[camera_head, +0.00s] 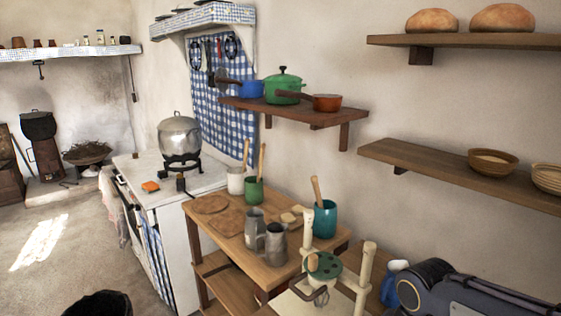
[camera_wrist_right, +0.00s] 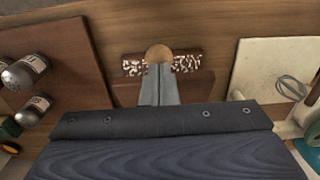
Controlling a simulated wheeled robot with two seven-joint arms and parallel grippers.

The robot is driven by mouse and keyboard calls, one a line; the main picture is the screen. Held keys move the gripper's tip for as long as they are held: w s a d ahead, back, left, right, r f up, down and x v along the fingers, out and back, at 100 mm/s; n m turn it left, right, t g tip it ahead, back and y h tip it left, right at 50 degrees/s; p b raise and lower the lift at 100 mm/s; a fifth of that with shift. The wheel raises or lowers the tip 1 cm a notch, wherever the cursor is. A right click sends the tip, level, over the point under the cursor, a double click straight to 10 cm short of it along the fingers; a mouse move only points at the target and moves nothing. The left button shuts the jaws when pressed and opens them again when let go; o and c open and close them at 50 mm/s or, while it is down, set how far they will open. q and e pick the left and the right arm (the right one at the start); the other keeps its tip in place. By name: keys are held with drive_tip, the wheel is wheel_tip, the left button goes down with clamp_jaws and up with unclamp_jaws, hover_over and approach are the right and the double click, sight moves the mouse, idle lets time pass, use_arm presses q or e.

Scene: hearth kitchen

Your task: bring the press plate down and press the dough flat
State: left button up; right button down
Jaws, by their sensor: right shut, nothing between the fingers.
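A small press-like frame with two cream posts (camera_head: 366,268) stands at the bottom right in the head view. Between the posts is a round green part with dark holes (camera_head: 327,266), with a wooden knob on it. I cannot make out any dough. My right gripper (camera_wrist_right: 160,85) is shut and empty in the right wrist view. Its tips are just below a round wooden knob (camera_wrist_right: 158,53) in the picture; I cannot tell whether they touch. Behind the knob is a dark bar with white speckles (camera_wrist_right: 187,63). My left gripper is not in view.
In the wrist view, labelled jars (camera_wrist_right: 24,72) lie left and a cream slab (camera_wrist_right: 262,72) with a wire loop lies right. Wall shelves (camera_head: 460,170) overhang the right side.

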drive_tip(key=shift+s+a+f+b, duration=0.2)
drive_tip(key=shift+f+b, duration=0.3)
drive_tip(key=shift+f, duration=0.2)
drive_tip(key=shift+s+a+f+b, duration=0.15)
drive_tip(key=shift+a+f+b, duration=0.05)
drive_tip(key=shift+f+b, duration=0.4)
drive_tip(key=shift+s+a+f+b, duration=0.2)
drive_tip(key=shift+f+b, duration=0.2)
drive_tip(key=shift+f, duration=0.35)
idle(1.7)
drive_tip(key=shift+s+a+f+b, duration=0.15)
drive_tip(key=shift+f+b, duration=0.45)
drive_tip(key=shift+f, duration=0.2)
drive_tip(key=shift+s+a+f+b, duration=0.1)
drive_tip(key=shift+a+f+b, duration=0.05)
drive_tip(key=shift+f+b, duration=0.5)
idle(1.5)
drive_tip(key=shift+s+f, duration=0.15)
drive_tip(key=shift+f, duration=0.15)
drive_tip(key=shift+r, duration=0.1)
wheel_tip(320, 180, up, 8)
drive_tip(key=p, duration=0.7)
